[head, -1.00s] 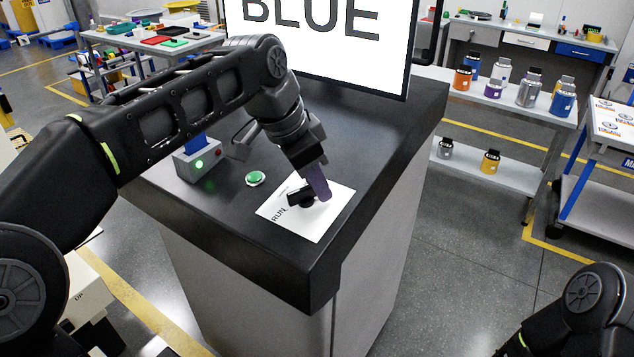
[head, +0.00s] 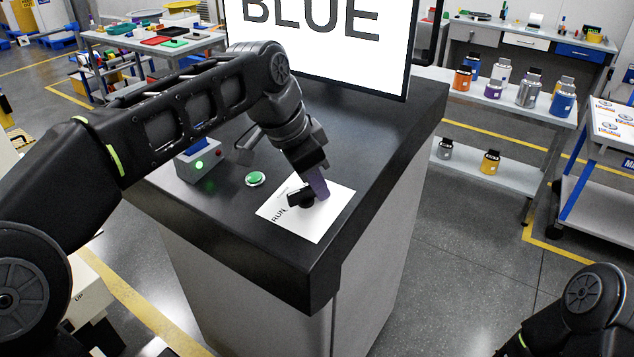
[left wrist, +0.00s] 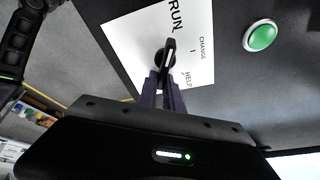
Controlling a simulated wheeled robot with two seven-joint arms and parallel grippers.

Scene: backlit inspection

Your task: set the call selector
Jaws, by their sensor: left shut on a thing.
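The call selector (head: 297,198) is a black knob with a bar handle on a white plate (head: 325,220) on the dark console top. In the left wrist view the knob (left wrist: 168,53) is seen close up, with RUN, CHANGE and HELP printed around it. The bar's far end points roughly toward RUN; its near end lies between my fingers. My left gripper (head: 318,190) reaches down over the plate, its purplish fingers shut on the handle. It also shows in the left wrist view (left wrist: 163,92). My right gripper is out of view; only part of that arm shows at lower right.
A green push button (head: 255,179) sits left of the plate. A grey box (head: 200,160) with a lit green lamp stands behind it. A large screen (head: 325,40) reading BLUE rises at the back. Shelves with several bottles (head: 528,90) stand off to the right.

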